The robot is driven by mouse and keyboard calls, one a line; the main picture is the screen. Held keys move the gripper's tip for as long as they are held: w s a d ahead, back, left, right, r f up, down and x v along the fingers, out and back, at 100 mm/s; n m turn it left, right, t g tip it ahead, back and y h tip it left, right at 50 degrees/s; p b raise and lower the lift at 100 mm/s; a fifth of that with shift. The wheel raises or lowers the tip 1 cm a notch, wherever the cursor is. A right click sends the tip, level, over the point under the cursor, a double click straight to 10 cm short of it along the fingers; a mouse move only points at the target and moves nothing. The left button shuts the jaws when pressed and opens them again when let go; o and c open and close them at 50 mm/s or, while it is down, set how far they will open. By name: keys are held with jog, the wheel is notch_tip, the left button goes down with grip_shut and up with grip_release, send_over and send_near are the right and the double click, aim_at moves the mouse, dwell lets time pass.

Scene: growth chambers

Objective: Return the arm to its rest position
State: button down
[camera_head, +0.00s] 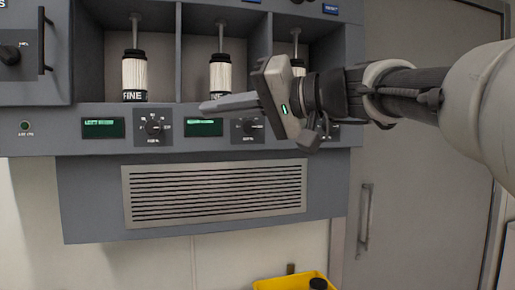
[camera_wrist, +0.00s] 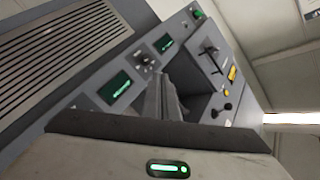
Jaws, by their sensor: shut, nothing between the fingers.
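My gripper (camera_head: 205,108) reaches in from the right in the head view, its fingers pointing left in front of the grey panel (camera_head: 70,146). The fingers are shut with nothing between them. They overlap the lower part of the middle bay in the picture; whether they touch the panel I cannot tell. In the wrist view the closed fingers (camera_wrist: 160,98) stand up at the middle, with panel displays and a dial beyond them. My arm runs from the gripper to the right edge of the head view.
Three bays hold white ribbed cylinders, including the left one (camera_head: 134,74). Below are green displays (camera_head: 103,128), dials (camera_head: 154,127) and a vent grille (camera_head: 215,192). A door with a handle (camera_head: 365,215) is at right. A yellow bin (camera_head: 275,284) stands low at the bottom edge.

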jog(key=s+d+f+m+h, duration=0.1)
jog(key=s+d+f+h, duration=0.25)
jog(key=f, duration=0.65)
jog(key=s+d+f+m+h, duration=0.2)
jog(key=s+f+h, duration=0.15)
jog(key=f, duration=0.55)
jog(key=s+d+f+g+h, duration=0.1)
jog(key=s+d+f+h, duration=0.4)
jog(key=d+f, duration=0.4)
jog(key=s+d+f+g+h, duration=0.1)
jog(key=s+d+f+h, duration=0.2)
jog(key=s+d+f, duration=0.6)
notch_tip(320, 180, up, 15)
jog(key=w+a+p, duration=0.2)
jog(key=p, duration=1.5)
jog(key=shift+w+a, duration=0.25)
jog(key=shift+w, duration=0.15)
jog(key=shift+a+f, duration=0.1)
